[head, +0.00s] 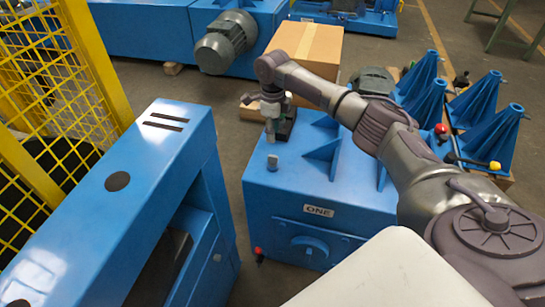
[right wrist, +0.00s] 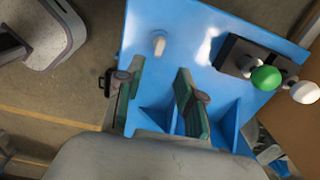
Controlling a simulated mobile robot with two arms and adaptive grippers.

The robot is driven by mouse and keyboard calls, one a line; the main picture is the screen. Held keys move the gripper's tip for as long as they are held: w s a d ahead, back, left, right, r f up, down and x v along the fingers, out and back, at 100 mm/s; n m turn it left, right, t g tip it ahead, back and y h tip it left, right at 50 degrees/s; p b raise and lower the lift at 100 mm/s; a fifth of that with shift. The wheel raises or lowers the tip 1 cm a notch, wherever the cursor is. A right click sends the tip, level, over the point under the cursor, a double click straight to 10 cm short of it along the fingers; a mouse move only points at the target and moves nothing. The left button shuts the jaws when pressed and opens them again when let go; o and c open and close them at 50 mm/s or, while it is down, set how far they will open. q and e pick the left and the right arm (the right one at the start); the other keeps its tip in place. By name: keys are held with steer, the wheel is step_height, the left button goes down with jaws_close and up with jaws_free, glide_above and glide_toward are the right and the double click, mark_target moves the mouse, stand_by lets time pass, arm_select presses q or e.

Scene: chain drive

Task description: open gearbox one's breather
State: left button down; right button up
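Gearbox one is the blue housing (head: 330,225) with a "ONE" label on its front, at the centre of the head view. A small grey capped peg (head: 272,161), which looks like its breather, stands upright on the top near the left edge. It also shows in the right wrist view (right wrist: 158,46). My right gripper (head: 271,118) is above the far left part of the top. In the right wrist view its two green-padded fingers (right wrist: 160,78) are apart with nothing between them, and the peg is beyond the fingertips, untouched. My left gripper is not in view.
A dark block with a green ball and a white ball (right wrist: 265,77) sits on the housing near my right gripper. A blue machine (head: 110,200) and yellow fence (head: 60,80) stand left. A cardboard box (head: 305,45) is behind; blue cone-shaped stands (head: 475,110) are right.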

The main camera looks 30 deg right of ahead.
mark_target(273, 156)
step_height(273, 156, down, 12)
steer(key=shift+r+b, duration=0.2)
steer(key=shift+b, duration=0.5)
steer(key=shift+c, duration=0.3)
jaws_close()
